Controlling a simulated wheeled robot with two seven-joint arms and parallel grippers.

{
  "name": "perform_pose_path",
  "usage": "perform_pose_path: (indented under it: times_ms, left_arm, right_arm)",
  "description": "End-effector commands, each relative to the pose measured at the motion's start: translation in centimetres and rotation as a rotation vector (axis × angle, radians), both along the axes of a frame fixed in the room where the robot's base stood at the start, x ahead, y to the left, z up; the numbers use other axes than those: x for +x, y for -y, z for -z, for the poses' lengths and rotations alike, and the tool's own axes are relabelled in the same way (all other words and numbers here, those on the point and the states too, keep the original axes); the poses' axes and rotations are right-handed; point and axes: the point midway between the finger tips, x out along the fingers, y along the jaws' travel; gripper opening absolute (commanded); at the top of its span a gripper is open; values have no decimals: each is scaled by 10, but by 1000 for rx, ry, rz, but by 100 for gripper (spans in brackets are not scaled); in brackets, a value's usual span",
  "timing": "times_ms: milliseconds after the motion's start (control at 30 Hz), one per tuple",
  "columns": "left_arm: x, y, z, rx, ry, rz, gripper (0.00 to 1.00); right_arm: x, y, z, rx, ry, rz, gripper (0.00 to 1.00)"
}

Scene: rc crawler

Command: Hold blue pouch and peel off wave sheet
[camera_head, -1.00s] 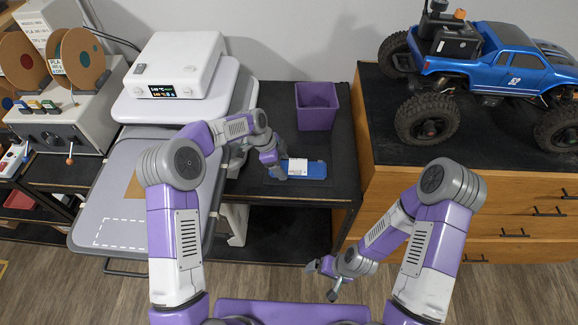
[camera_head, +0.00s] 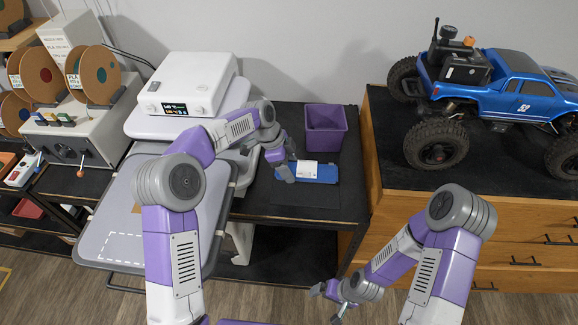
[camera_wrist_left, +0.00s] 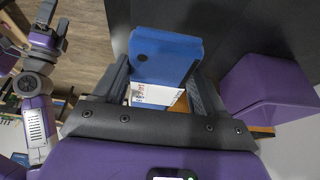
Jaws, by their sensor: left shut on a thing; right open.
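The blue pouch (camera_head: 325,175) lies near the front of a black table, below the purple bin; it also shows in the left wrist view (camera_wrist_left: 165,55). A white printed sheet (camera_head: 304,166) covers part of it and shows in the left wrist view (camera_wrist_left: 155,95) between the finger bases. My left gripper (camera_head: 287,172) is at the pouch's left end and is shut on it; the fingers stand on both sides of it in the wrist view. Their exact contact is hard to see. My right gripper (camera_head: 328,302) is open and empty, low in front of the table, away from the pouch.
A purple open bin (camera_head: 326,128) stands behind the pouch. A white machine (camera_head: 190,85) and a grey tray (camera_head: 115,215) are to the left. A blue toy truck (camera_head: 500,95) stands on a wooden drawer cabinet (camera_head: 395,200) to the right. Bare dark tabletop surrounds the pouch.

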Motion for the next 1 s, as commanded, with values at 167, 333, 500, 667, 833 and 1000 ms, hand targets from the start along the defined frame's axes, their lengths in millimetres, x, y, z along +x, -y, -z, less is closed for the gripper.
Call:
perform_pose_path:
  times_ms: [167,333,500,667,833,1000]
  left_arm:
    - [0,0,4,0,0,0,41]
    - [0,0,9,0,0,0,41]
    - [0,0,15,0,0,0,41]
    - [0,0,19,0,0,0,41]
    - [0,0,24,0,0,0,41]
    - [0,0,30,0,0,0,41]
  right_arm:
    - [0,0,3,0,0,0,97]
    - [0,0,6,0,0,0,97]
    - [0,0,10,0,0,0,97]
    - [0,0,13,0,0,0,97]
    - [0,0,16,0,0,0,97]
    - [0,0,19,0,0,0,97]
